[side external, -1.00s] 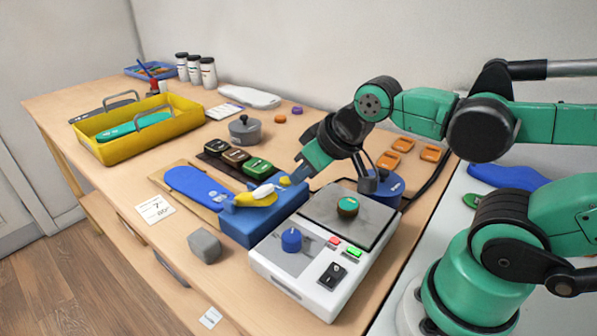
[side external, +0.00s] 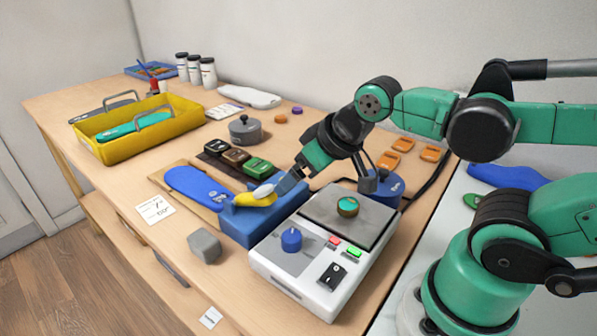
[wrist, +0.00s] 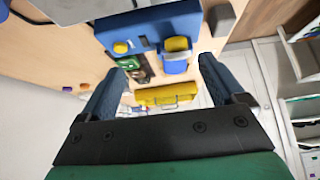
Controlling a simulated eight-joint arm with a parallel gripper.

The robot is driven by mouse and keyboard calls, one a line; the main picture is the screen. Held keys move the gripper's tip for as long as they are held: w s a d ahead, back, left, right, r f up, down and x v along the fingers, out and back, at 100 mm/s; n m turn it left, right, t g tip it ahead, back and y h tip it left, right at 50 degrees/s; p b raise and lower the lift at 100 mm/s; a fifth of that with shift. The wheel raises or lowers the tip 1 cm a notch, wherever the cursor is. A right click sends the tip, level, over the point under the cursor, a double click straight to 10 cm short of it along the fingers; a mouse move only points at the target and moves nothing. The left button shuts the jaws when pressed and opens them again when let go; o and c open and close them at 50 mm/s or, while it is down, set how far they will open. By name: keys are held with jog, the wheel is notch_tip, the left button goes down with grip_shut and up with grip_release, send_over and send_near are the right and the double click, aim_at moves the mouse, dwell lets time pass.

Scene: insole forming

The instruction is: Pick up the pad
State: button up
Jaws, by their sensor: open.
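A yellow piece (side external: 255,200) with a small pale oval pad (side external: 263,191) on it lies over the end of a blue insole (side external: 195,186), at a blue block (side external: 238,228). In the wrist view the block (wrist: 150,28) carries a yellow round knob (wrist: 121,47), with a yellow piece (wrist: 176,44) beside it over the insole. My gripper (side external: 287,185) is at the block's upper edge, close to the pale pad. It also shows in the wrist view (wrist: 161,66), with fingers wide apart and nothing between them. The fingers hide part of the block in the side view.
A white control box (side external: 300,262) with a knob and buttons stands right of the block. A grey cube (side external: 204,246) lies in front. Dark and green blocks (side external: 257,168) stand behind. A yellow bin (side external: 122,149) and grey pot (side external: 244,130) are farther back.

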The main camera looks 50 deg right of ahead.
jog(key=shift+d, duration=0.1)
jog(key=m+g, duration=0.3)
jog(key=m, duration=1)
send_over(349, 203)
jog(key=w+a, duration=0.2)
jog(key=shift+a+f, duration=0.1)
jog(key=shift+f, duration=0.85)
jog(key=d+m, duration=0.1)
jog(key=m, duration=0.2)
jog(key=s+d+m+g+y, duration=0.1)
jog(key=m, duration=0.2)
jog(key=s+d+m+g+y, duration=0.1)
jog(key=m, duration=0.2)
jog(key=shift+s+d+f+m, duration=0.1)
jog(key=shift+s+f+m, duration=0.1)
jog(key=shift+f+m, duration=0.15)
jog(key=shift+s+d+f+m+y, duration=0.1)
jog(key=shift+s+d+m+y, duration=0.05)
jog(key=shift+m, duration=0.4)
jog(key=shift+s+d+f+m+y, duration=0.1)
jog(key=shift+s+m+y, duration=0.05)
jog(key=shift+m, duration=0.35)
jog(key=shift+g, duration=0.3)
jog(key=shift+x, duration=2.7)
grip_shut()
